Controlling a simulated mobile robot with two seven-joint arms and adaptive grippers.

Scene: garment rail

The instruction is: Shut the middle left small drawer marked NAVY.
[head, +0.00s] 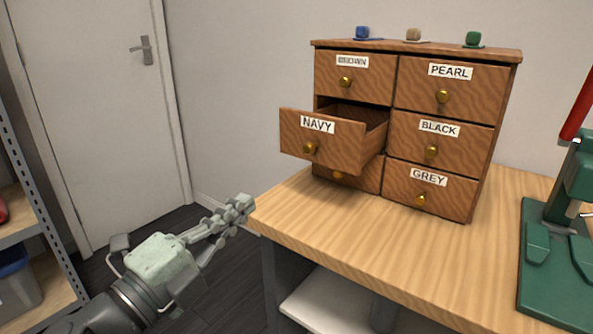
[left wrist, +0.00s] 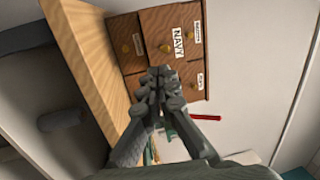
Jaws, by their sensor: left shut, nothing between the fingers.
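The NAVY drawer (head: 322,143) is the middle left drawer of a small wooden chest (head: 415,47). It is pulled well out, with its inside partly showing, and has a round brass knob (head: 310,148). The NAVY label also shows, turned on its side, on the drawer in the left wrist view (left wrist: 178,42). My left gripper (head: 243,203) is shut and empty. In the head view it is left of the table's corner, below and to the left of the drawer, apart from it. In the left wrist view the fingers (left wrist: 154,76) point toward the chest. My right gripper is not in view.
The chest stands on a wooden table (head: 350,240). The drawers BROWN (head: 352,75), PEARL, BLACK and GREY look shut. Small blue, beige and green items lie on top. A green stand (head: 553,250) with a red handle is at the right. A shelf (head: 40,220) is at the left.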

